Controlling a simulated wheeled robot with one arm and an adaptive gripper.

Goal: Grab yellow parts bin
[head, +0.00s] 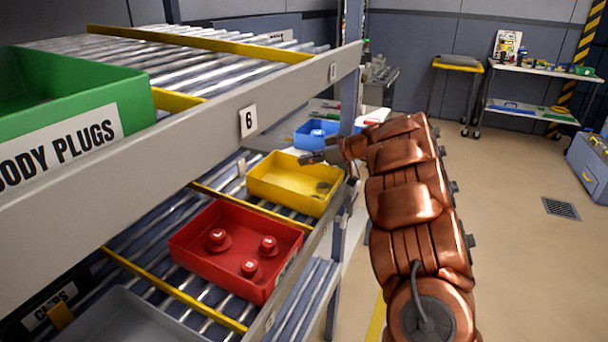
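The yellow parts bin (272,184) sits on the lower roller shelf, behind the red bin. It is open at the top, and a few small dark parts lie in its right corner. My gripper (306,158) is at the bin's far right side, at about rim height, with its fingers pointing left. It is small and dark here, so I cannot tell whether it touches the rim or how far apart its fingers are.
A red bin (206,256) with three red plugs stands nearer on the same shelf. A blue bin (308,138) is behind. The upper shelf's grey rail (190,150) overhangs at left, bearing a green bin (134,95). Open floor (500,230) lies right.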

